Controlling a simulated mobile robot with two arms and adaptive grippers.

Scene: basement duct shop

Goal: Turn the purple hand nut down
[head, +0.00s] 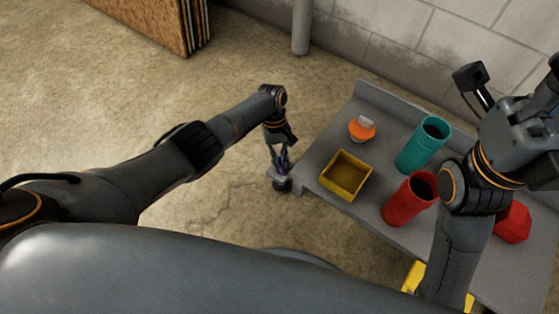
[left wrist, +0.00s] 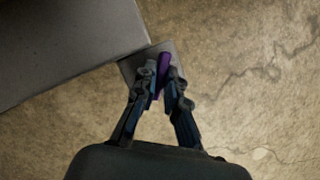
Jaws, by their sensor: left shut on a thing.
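The purple hand nut (left wrist: 163,72) shows in the left wrist view as a narrow purple piece at a small grey plate (left wrist: 134,68) by the bench corner. My left gripper (left wrist: 161,80) is shut on it, one finger on each side. The fingers hide much of the nut, and its thread and height cannot be made out. In the head view my left gripper (head: 280,158) points down over the plate (head: 276,173), just off the bench's left end. My right arm (head: 500,150) is raised over the right part of the bench; its finger state is unclear.
The grey bench (head: 325,145) holds a yellow open box (head: 346,175), an orange object with a pale top (head: 362,128), a teal cup (head: 422,146), a red cup (head: 408,200) and a red block (head: 513,222). The concrete floor (head: 90,110) left of it is clear.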

